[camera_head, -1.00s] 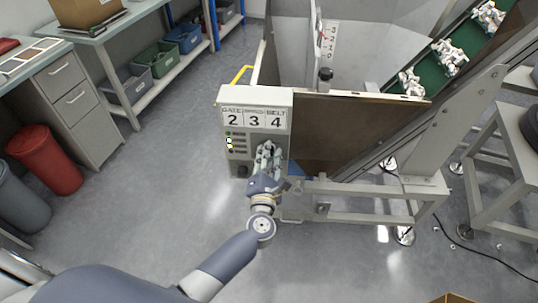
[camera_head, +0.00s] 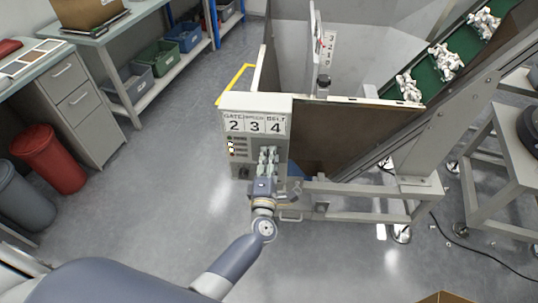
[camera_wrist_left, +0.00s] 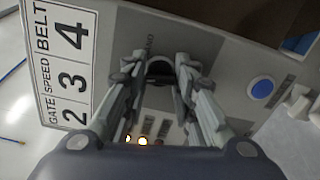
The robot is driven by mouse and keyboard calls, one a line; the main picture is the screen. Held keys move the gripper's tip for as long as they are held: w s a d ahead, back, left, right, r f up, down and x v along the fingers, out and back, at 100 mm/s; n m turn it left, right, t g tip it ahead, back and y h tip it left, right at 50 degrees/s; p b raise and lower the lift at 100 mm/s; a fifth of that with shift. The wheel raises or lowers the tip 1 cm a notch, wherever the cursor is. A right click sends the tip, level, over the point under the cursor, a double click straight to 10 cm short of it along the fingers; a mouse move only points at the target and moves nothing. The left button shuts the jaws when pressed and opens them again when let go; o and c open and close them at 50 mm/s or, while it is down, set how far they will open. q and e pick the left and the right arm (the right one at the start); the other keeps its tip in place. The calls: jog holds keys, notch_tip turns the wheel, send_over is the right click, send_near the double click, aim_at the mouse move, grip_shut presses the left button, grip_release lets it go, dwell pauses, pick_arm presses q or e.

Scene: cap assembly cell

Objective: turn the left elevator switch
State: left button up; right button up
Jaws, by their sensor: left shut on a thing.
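The grey control box (camera_head: 232,102) stands at the near corner of the machine, with a plate reading GATE 2, SPEED 3, BELT 4. My left gripper (camera_head: 269,153) is at the box's front face and covers the switch in the head view. In the left wrist view my left gripper (camera_wrist_left: 160,68) is shut on a dark round switch knob (camera_wrist_left: 159,69), one finger on each side of it. The knob is mostly hidden between the fingertips, so its exact angle is unclear. My right gripper is out of view.
In the left wrist view a blue button (camera_wrist_left: 261,88) is right of the fingers and lit yellow lamps (camera_wrist_left: 143,141) show below them. A green conveyor belt (camera_head: 427,75) carries white parts at the upper right. A red bin (camera_head: 47,158) stands left; the floor between is clear.

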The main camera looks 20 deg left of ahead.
pick_arm(q)
jog(key=m+p, duration=0.4)
jog(key=m, duration=0.7)
jog(key=shift+f, duration=0.1)
dwell(0.5)
jog(key=o, duration=1.1)
jog(key=shift+c, duration=0.2)
